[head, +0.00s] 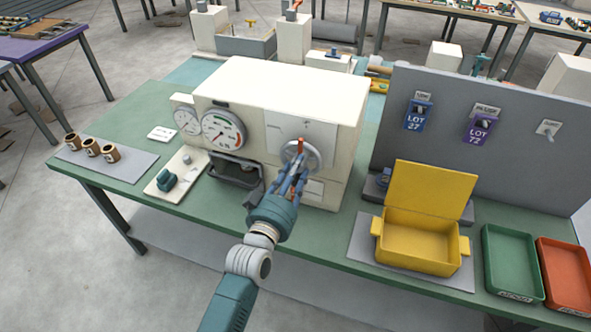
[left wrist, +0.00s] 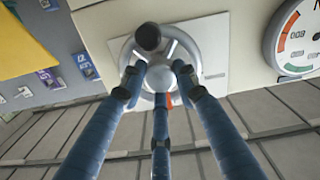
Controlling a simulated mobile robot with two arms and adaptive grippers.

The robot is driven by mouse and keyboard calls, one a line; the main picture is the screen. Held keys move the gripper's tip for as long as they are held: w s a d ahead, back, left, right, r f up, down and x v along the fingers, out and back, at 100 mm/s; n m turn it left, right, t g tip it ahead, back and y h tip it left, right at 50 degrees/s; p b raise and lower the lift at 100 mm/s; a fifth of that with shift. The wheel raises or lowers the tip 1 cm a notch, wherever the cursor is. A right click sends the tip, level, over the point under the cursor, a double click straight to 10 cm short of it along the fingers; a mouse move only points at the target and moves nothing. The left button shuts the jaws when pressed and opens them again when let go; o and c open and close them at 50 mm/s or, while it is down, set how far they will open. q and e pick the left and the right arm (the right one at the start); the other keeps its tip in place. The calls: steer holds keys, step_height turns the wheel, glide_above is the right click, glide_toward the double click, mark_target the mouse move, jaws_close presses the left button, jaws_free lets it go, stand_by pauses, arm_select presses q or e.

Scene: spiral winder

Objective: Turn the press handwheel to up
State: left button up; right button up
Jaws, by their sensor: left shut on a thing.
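The press handwheel (head: 312,150) is a grey metal wheel on the front of the cream press (head: 283,88). A red mark shows at its upper edge in the head view. The left wrist view appears upside down; there the wheel (left wrist: 190,48) has a black knob (left wrist: 148,37) at the top and a bit of red at its lower edge. My left gripper (head: 297,168) reaches in from the front with blue fingers closed around the wheel's hub area; the fingers also show in the left wrist view (left wrist: 157,78). They hide part of the wheel. My right gripper is not in view.
Two round gauges (head: 222,130) and a dark-framed opening (head: 235,170) are left of the wheel. A yellow open box (head: 420,240) stands to the right, beside green (head: 512,262) and red trays (head: 568,275). A grey panel (head: 450,130) rises behind the box. Several brown cups (head: 90,147) stand far left.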

arm_select(q)
steer(key=shift+w+a+r, duration=0.1)
steer(key=shift+w+r, duration=0.05)
steer(key=shift+r, duration=0.5)
steer(key=o, duration=0.9)
steer(key=shift+o, duration=1.1)
steer(key=shift+f, duration=0.25)
steer(key=v, duration=1.2)
